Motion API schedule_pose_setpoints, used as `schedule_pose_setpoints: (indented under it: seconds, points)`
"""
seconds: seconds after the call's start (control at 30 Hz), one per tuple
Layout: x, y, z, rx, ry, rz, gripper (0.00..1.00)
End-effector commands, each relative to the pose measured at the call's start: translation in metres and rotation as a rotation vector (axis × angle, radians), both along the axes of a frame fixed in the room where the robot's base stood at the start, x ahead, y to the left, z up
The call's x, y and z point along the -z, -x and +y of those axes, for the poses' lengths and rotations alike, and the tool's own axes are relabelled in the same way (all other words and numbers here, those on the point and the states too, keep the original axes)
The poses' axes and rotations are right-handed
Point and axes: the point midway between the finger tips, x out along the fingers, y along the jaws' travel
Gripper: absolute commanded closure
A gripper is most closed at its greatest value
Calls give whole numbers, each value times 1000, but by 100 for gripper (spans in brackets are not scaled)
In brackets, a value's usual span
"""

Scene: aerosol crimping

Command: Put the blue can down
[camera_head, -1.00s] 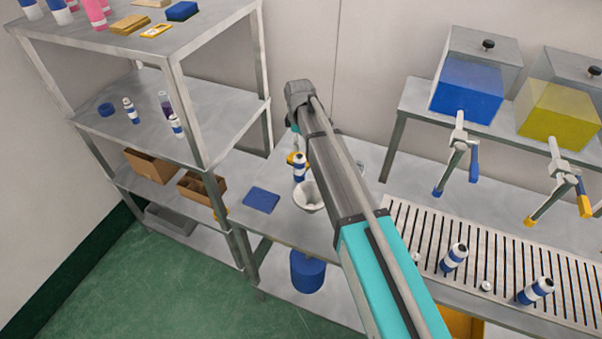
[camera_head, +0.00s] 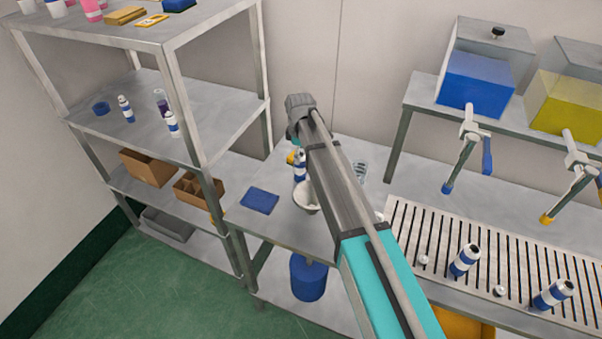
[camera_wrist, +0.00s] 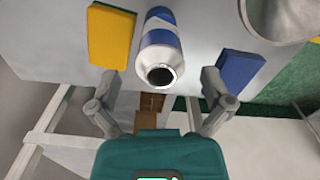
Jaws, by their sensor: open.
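A blue and white can (camera_head: 299,172) stands on the table beside the white bowl, partly hidden by my arm in the head view. In the wrist view the can (camera_wrist: 161,42) shows its open-looking metal top towards me, between and ahead of my two fingers. My gripper (camera_wrist: 160,78) is open, with a gap on both sides of the can. In the head view the gripper is mostly hidden behind my arm.
A yellow block (camera_wrist: 111,36) and a blue pad (camera_wrist: 240,70) flank the can. The white bowl (camera_head: 306,196) is close by. More blue and white cans stand on the slatted grate (camera_head: 432,232) and on the shelf (camera_head: 190,88). A blue cloth (camera_head: 260,200) lies on the table.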

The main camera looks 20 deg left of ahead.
Motion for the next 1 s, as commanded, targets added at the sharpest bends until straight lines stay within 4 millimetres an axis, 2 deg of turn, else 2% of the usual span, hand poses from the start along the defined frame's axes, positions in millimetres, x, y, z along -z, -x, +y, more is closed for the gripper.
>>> schedule_pose_setpoints:
  seconds: [0.47,1.0]
  points:
    - [4,0,-1,1,0,0,0]
    - [43,-1,-2,2,0,0,0]
